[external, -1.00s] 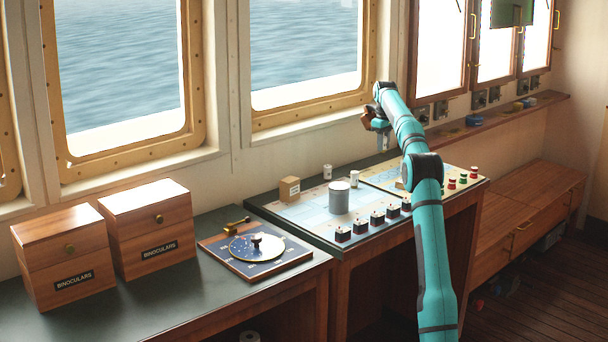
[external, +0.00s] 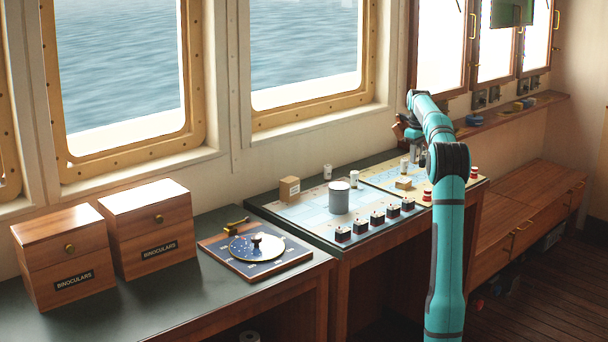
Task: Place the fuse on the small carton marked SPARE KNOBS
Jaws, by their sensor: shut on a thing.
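My gripper (external: 418,160) is at the end of the teal arm, low over the right part of the console top. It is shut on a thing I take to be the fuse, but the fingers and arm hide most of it. A pale upright cylinder (external: 404,163) shows just left of the fingers; I cannot tell whether it is held or standing. A small brown carton (external: 290,189) stands at the console's left, well away from my gripper. A low tan box (external: 404,184) lies below and left of the fingers. No lettering is readable on either.
A grey cylinder (external: 339,198) and two small white cylinders (external: 327,171) (external: 353,180) stand on the console. Several black switch blocks (external: 377,217) line its front edge. Red-topped knobs (external: 473,172) are at the right. Two binocular boxes (external: 150,230) stand on the left counter.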

